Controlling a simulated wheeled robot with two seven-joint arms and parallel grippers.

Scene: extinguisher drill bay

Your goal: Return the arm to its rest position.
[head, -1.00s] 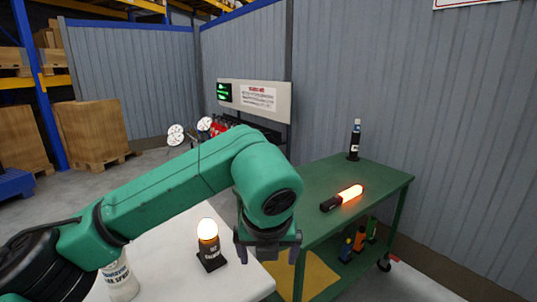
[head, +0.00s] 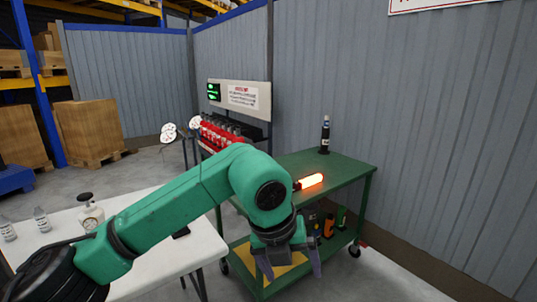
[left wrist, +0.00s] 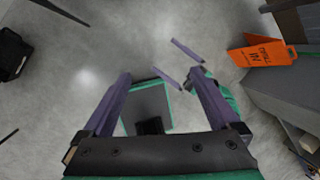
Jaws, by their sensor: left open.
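My left arm reaches in from the left in the head view, with its elbow bent. My left gripper (head: 289,270) points down, open and empty, in front of the green cart (head: 340,172) and apart from it. Two parallel purple fingers beside a green arm part also show there. They look like my right gripper (left wrist: 164,53), apart and empty. My right arm does not show in the head view.
A white table (head: 205,250) lies under my left arm, with a gauge-topped canister (head: 90,217) and small bottles. An orange floor sign (left wrist: 262,52) shows in the left wrist view.

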